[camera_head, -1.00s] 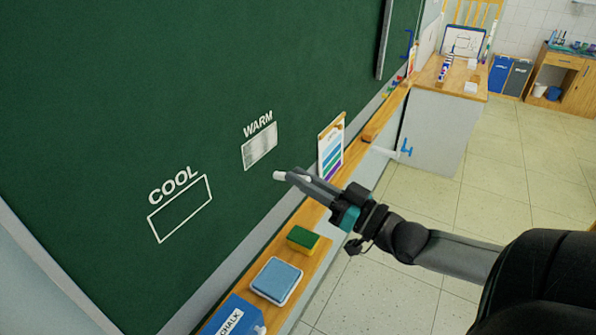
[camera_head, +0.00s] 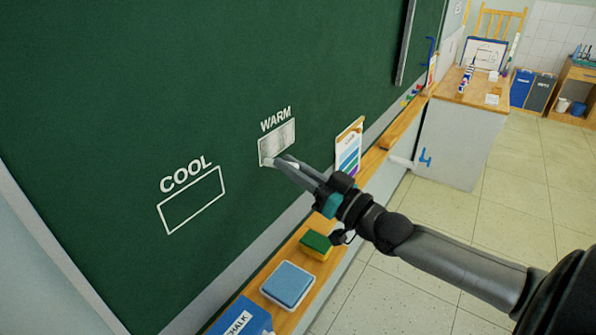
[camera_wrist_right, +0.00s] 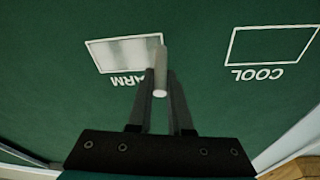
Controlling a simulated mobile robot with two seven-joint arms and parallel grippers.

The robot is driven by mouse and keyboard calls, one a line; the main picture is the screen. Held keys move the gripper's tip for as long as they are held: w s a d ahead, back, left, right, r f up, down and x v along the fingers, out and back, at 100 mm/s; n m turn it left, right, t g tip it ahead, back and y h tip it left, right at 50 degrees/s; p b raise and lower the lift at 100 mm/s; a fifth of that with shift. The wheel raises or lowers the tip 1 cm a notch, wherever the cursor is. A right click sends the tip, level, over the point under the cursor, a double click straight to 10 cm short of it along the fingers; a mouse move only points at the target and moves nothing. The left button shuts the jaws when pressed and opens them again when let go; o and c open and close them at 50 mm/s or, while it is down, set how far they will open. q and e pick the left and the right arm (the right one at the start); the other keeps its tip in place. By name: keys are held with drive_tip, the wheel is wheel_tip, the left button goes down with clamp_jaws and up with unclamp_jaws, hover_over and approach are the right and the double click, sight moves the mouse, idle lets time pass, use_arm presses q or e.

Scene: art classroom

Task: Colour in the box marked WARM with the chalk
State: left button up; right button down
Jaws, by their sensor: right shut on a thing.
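The WARM box (camera_head: 278,138) on the green chalkboard is filled with pale grey-white chalk. It also shows upside down in the right wrist view (camera_wrist_right: 122,53), where its fill looks uneven. My right gripper (camera_head: 286,163) is shut on a white stick of chalk (camera_wrist_right: 160,75). In the head view the chalk tip (camera_head: 266,162) is at the lower left corner of the WARM box. I cannot tell whether it touches the board. The COOL box (camera_head: 191,201) to the left is an empty white outline. My left gripper is not in view.
The wooden ledge (camera_head: 333,254) below the board holds a blue chalk box (camera_head: 243,318), a blue pad (camera_head: 288,284), a green and yellow sponge (camera_head: 316,245) and a colour card (camera_head: 348,150). A table (camera_head: 448,145) stands at the back right. Open floor lies right of the ledge.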

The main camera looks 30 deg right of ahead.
drive_tip(key=shift+w+a, duration=0.25)
drive_tip(key=shift+w, duration=0.35)
idle(0.9)
drive_tip(key=shift+w+d+b, duration=0.35)
drive_tip(key=shift+d+b, duration=0.25)
drive_tip(key=shift+d, duration=0.25)
drive_tip(key=shift+w+d+b, duration=0.35)
drive_tip(key=shift+d+b, duration=0.2)
drive_tip(key=shift+d, duration=0.25)
drive_tip(key=shift+r, duration=0.1)
